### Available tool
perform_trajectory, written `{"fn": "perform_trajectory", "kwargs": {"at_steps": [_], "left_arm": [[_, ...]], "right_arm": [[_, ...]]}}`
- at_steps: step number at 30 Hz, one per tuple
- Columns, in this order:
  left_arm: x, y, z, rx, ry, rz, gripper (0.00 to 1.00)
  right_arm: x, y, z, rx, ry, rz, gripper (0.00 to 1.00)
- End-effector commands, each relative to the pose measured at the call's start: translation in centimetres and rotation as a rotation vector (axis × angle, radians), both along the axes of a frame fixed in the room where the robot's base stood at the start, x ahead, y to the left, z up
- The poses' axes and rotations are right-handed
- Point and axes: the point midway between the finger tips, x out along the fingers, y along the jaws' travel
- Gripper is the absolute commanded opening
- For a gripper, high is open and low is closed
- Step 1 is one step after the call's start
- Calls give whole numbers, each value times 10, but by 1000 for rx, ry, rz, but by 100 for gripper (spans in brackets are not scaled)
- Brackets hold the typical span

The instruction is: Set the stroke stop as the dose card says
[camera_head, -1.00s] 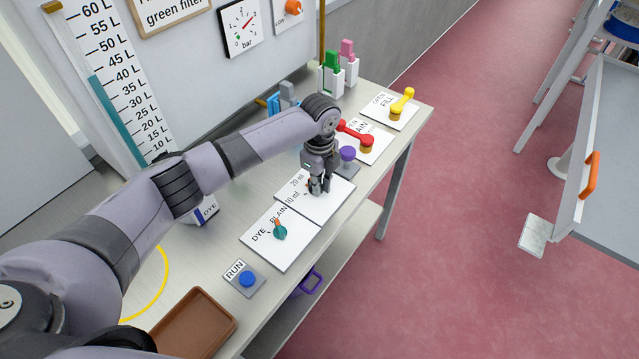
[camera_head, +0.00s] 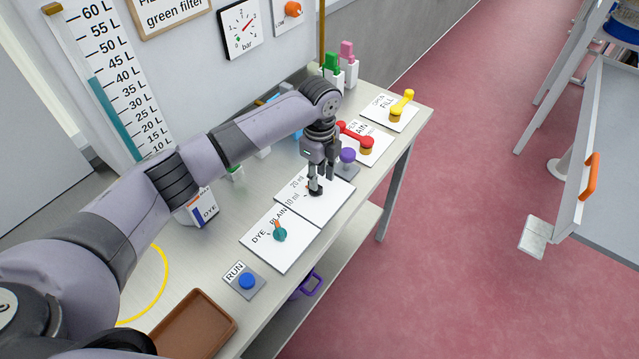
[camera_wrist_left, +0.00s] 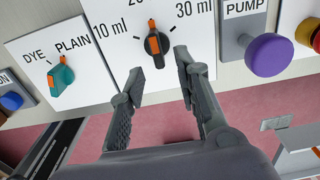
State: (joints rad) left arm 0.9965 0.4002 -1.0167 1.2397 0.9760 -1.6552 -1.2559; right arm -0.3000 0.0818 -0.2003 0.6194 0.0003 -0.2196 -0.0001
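The stroke stop is a black knob (camera_wrist_left: 154,45) with an orange pointer on a white panel (camera_head: 330,209) marked 10 ml, 20 and 30 ml. In the left wrist view its pointer stands roughly upright, toward the 20 mark, which is cut off by the top edge. My left gripper (camera_wrist_left: 158,72) is open, its two fingers apart and empty, just below the knob in that view. In the head view the left gripper (camera_head: 321,176) is over the panel, close to the knob (camera_head: 316,191). I cannot identify a dose card. My right gripper is not in view.
The DYE/PLAIN selector (camera_head: 280,233), blue RUN button (camera_head: 247,281) and purple PUMP button (camera_head: 348,155) flank the panel. Red (camera_head: 357,138) and yellow (camera_head: 402,105) handles stand farther back. A brown tray (camera_head: 193,326) is at the front.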

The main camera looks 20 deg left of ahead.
Motion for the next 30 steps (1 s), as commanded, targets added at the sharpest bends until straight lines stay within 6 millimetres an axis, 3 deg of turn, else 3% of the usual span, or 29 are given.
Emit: {"fn": "perform_trajectory", "kwargs": {"at_steps": [6,12,30], "left_arm": [[1,0,48,0,-4,0,30],[0,0,72,0,-1,1,30],[0,0,77,0,1,1,30]], "right_arm": [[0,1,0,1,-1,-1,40],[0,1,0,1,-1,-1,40],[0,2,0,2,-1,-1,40]]}}
